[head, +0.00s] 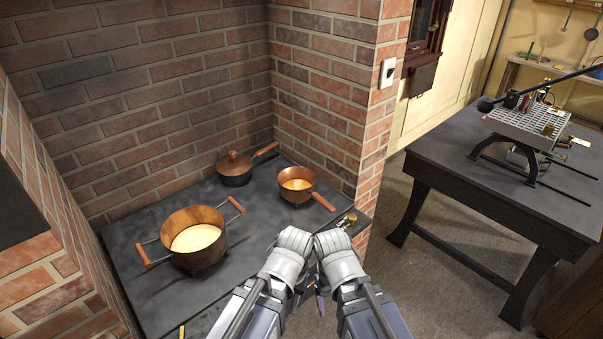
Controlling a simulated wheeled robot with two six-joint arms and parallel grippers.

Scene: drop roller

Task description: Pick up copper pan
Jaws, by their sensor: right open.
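A small copper pan (297,186) with one brown handle pointing to the lower right sits upright on the dark stove top, near the brick corner. Its inside shows something yellow-orange. My right gripper (321,293) is at the bottom middle, in front of the pan and apart from it. It is open and mostly hidden by my own wrist links. My left arm ends close beside it (296,288); its jaws are too hidden to tell their state. Nothing is seen held.
A large copper pot (194,216) with two handles and pale contents stands left on the dark stove top (130,236). A lidded saucepan (235,172) stands behind. Brick walls (170,70) close the back and left. A dark table (450,172) with a metal rack stands right.

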